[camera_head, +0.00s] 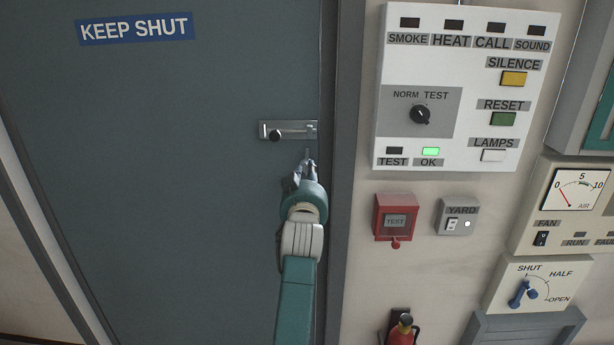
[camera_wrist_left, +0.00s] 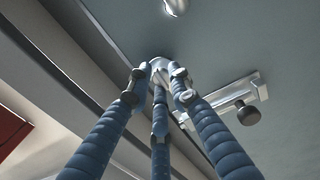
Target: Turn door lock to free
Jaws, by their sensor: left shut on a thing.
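A grey door (camera_head: 180,150) fills the left of the head view. My left gripper (camera_head: 305,168) is at its right edge, just below a silver slide bolt (camera_head: 297,129) with a dark knob. In the left wrist view the three blue fingers of my left gripper (camera_wrist_left: 157,88) close around a small silver piece (camera_wrist_left: 158,65) on the door, which looks like the door lock's turn. The fingers hide most of it, so I cannot tell which way it is turned. The slide bolt (camera_wrist_left: 220,107) is beside the fingers, apart from them. My right gripper is not in view.
The door frame (camera_head: 347,150) runs close to the right of my gripper. On the wall beyond are an alarm panel (camera_head: 455,155), a red test box (camera_head: 396,211) and a yard switch (camera_head: 457,218). Another silver fitting (camera_wrist_left: 175,6) shows at the wrist view's top edge.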

